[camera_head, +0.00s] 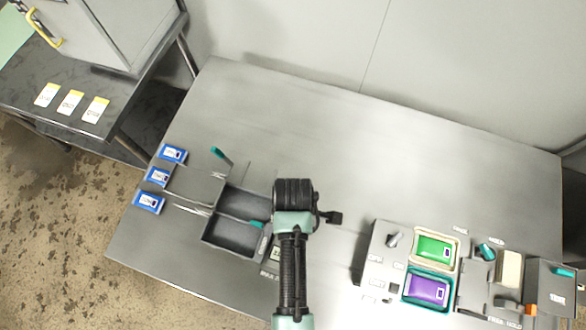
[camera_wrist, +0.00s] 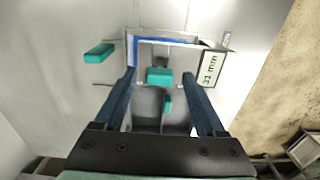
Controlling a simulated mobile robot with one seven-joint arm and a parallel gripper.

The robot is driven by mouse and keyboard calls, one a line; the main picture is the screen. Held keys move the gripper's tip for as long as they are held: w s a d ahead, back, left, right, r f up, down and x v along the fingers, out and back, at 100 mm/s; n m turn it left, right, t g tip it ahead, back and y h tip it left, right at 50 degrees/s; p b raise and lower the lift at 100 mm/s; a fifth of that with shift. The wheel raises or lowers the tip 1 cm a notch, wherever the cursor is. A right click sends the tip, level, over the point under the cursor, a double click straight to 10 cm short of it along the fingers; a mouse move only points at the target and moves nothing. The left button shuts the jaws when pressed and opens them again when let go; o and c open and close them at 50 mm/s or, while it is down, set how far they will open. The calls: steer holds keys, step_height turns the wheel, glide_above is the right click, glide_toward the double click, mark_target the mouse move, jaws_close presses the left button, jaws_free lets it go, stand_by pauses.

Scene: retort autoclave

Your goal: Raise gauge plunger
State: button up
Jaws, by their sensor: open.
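In the wrist view a gauge station carries a white label reading about "31 mm" (camera_wrist: 211,68). A teal block (camera_wrist: 159,75), seemingly the plunger grip, lies between the fingertips of my gripper (camera_wrist: 158,82). The fingers are apart, with a gap visible on both sides of the block. I cannot tell the height between fingertips and block. A blue-edged part (camera_wrist: 165,41) lies just behind it. In the head view my wrist hides the fingers and most of the gauge; part of its display (camera_head: 274,254) shows beside my arm.
A dark two-part bin (camera_head: 232,234) stands left of my arm, with a teal handle (camera_head: 217,152) behind. Several blue pouches (camera_head: 158,176) lie at the table's left edge. A fixture with green (camera_head: 435,249) and purple (camera_head: 427,289) pouches stands right. The table's back middle is clear.

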jaws_close()
stand_by(0.3)
stand_by(1.1)
